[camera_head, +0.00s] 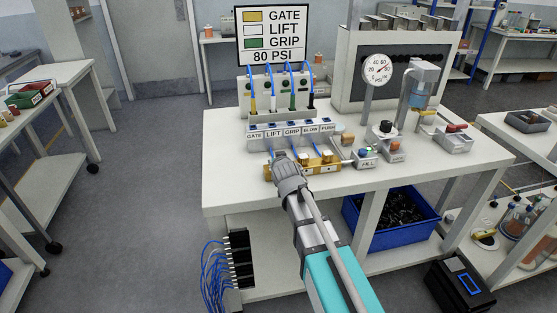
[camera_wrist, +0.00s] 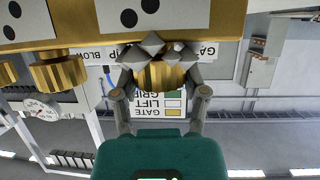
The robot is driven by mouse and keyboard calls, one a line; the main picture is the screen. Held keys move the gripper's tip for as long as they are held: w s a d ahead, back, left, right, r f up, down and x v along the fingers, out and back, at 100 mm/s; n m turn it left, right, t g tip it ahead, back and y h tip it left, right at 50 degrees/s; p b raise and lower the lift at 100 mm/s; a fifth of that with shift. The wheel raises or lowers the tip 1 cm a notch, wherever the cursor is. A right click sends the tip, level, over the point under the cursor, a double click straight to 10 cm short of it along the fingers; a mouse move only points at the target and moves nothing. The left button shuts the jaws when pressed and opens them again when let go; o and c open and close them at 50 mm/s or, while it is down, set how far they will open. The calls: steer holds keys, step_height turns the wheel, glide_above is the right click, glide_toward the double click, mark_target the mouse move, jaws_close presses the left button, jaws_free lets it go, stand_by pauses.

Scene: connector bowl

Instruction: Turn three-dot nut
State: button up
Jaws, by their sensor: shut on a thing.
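A brass block (camera_head: 301,167) with several knurled brass nuts sits at the front of the white bench. My gripper (camera_head: 287,172) reaches its left end and hides what lies behind it. In the wrist view, my gripper (camera_wrist: 161,60) is shut on a ribbed brass nut (camera_wrist: 161,77), with grey fingers on both sides. The pale plate (camera_wrist: 178,14) by this nut shows two black dots; its top is cut off, so I cannot tell the full number. Another brass nut (camera_wrist: 58,73) stands to the left, by a second dotted plate (camera_wrist: 26,18).
A row of labelled ports (camera_head: 292,132) with blue hoses stands behind the block. A sign (camera_head: 272,35) reads GATE, LIFT, GRIP, 80 PSI. A gauge (camera_head: 377,70), a FILL unit (camera_head: 365,156) and a clear cup (camera_head: 421,88) stand to the right. A blue bin (camera_head: 390,231) sits below.

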steer(key=shift+w+m+h, duration=0.1)
steer(key=shift+m+h, duration=1.7)
steer(key=shift+h, duration=0.3)
steer(key=m+h, duration=0.2)
steer(key=m+g+h, duration=0.1)
steer(key=m+h, duration=0.1)
steer(key=h, duration=0.1)
steer(key=shift+w+a+m+g, duration=0.1)
steer(key=shift+a+m+g, duration=0.05)
steer(key=shift+m+g, duration=0.15)
steer(key=m+g+h, duration=0.3)
steer(key=m, duration=0.1)
steer(key=shift+h, duration=0.4)
steer(key=shift+m+g+h, duration=0.6)
steer(key=shift+m+g, duration=0.3)
steer(key=shift+m, duration=0.1)
steer(key=shift+s+d, duration=0.2)
steer(key=shift+s, duration=0.05)
steer(key=o, duration=1.2)
steer(key=shift+c, duration=0.2)
